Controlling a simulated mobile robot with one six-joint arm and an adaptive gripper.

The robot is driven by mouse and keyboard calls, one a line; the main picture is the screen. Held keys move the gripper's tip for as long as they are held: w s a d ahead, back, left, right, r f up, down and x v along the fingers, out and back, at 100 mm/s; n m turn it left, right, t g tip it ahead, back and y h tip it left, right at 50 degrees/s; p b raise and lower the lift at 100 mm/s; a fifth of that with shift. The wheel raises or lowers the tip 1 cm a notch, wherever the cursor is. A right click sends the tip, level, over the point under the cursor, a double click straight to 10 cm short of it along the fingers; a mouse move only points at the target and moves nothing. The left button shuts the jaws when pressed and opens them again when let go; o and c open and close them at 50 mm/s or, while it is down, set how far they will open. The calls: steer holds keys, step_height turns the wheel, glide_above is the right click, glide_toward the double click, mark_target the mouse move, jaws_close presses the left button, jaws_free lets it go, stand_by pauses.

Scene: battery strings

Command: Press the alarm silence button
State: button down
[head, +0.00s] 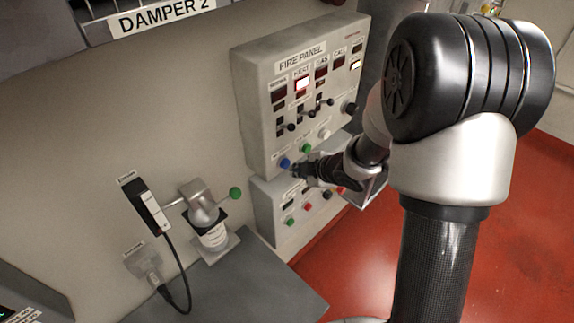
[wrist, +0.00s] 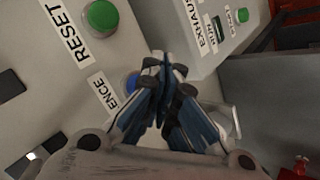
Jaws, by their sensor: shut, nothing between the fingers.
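The grey fire panel (head: 262,130) hangs on the wall. A blue button (head: 285,162) sits at its lower left; in the wrist view the blue button (wrist: 131,82) is beside a label ending in "ENCE" (wrist: 103,90), the rest hidden or out of frame. My gripper (head: 297,168) is shut and empty, its tips just right of the blue button. In the wrist view my gripper (wrist: 163,63) covers part of the button. I cannot tell whether the tips touch it.
A green button (wrist: 101,16) labelled RESET is close by. A white button (head: 324,134) and several small levers are higher up. A lower grey box (head: 262,207) has more buttons. A device with a green-knobbed lever (head: 235,193) stands left.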

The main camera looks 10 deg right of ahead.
steer(key=shift+s, duration=0.1)
steer(key=shift+s+d, duration=0.8)
steer(key=shift+s, duration=0.2)
steer(key=shift+s+d, duration=0.75)
steer(key=shift+s, duration=0.25)
steer(key=s+d+r+m+h+b, duration=0.5)
steer(key=s+d+m+h+b, duration=0.15)
steer(key=m+b, duration=0.25)
steer(key=s+a+f+m+g+y+b, duration=0.1)
steer(key=s+a+m+b, duration=0.2)
steer(key=s, duration=0.7)
steer(key=s+a+f+m+g+y+b, duration=0.2)
steer(key=s+a+m+b, duration=0.2)
steer(key=s, duration=0.6)
steer(key=shift+a+m+g, duration=0.3)
steer(key=shift+a+m, duration=0.3)
steer(key=shift+a, duration=0.1)
